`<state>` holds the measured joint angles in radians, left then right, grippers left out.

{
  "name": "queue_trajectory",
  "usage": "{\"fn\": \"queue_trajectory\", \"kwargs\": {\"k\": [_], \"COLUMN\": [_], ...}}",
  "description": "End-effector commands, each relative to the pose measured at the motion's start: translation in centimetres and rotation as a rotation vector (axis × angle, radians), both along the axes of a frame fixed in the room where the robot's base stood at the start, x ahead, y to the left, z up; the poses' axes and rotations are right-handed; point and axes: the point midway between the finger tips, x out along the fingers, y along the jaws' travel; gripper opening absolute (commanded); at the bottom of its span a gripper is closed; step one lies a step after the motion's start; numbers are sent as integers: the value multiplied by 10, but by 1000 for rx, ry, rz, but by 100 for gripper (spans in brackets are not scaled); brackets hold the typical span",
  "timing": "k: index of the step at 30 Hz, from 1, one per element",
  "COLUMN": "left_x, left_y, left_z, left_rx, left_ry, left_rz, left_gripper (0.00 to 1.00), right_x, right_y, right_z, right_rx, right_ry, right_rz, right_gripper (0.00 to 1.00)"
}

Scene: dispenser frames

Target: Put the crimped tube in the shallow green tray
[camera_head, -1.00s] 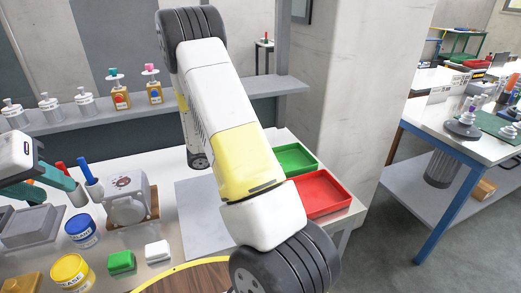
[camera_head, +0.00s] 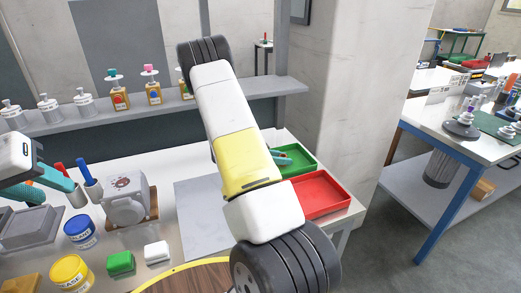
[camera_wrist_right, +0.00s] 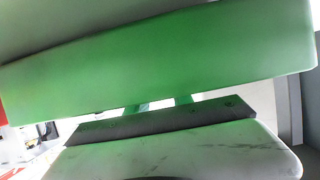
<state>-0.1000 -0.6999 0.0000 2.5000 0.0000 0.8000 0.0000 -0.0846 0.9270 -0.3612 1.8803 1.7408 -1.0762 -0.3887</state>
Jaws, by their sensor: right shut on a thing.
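The shallow green tray (camera_head: 300,158) lies at the right end of the white table. My right arm crosses in front of part of it. The teal fingers of my right gripper (camera_head: 281,158) show over the green tray, just past the arm. In the right wrist view the green tray (camera_wrist_right: 160,65) fills the upper part, and the fingers (camera_wrist_right: 163,104) show only as short teal stubs before it. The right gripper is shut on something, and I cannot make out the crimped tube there. My left gripper (camera_head: 62,188) is at the left, its teal fingers apart, holding nothing visible.
A red tray (camera_head: 322,193) stands directly in front of the green one. A grey mat (camera_head: 205,220) lies left of the trays. A grey machine (camera_head: 126,200), blue and yellow jars, and small green and white blocks occupy the left. A shelf (camera_head: 230,90) with bottles runs behind.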

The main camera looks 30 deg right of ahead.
Motion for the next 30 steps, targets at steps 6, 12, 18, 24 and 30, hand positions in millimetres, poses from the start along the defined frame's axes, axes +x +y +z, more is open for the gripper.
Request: {"fn": "queue_trajectory", "kwargs": {"k": [6,12,18,24,30], "left_x": [0,0,0,0,0], "left_y": [0,0,0,0,0], "left_z": [0,0,0,0,0], "left_rx": [0,0,0,0,0], "left_ry": [0,0,0,0,0], "left_rz": [0,0,0,0,0], "left_gripper": [36,36,36,36,36], "right_x": [0,0,0,2,7], "right_y": [0,0,0,10,48], "right_z": [-3,-3,-3,4,20], "right_rx": [0,0,0,2,3], "right_ry": [1,0,0,-3,-3], "right_rz": [0,0,0,3,4], "right_gripper": [0,49,49,49,49]}}
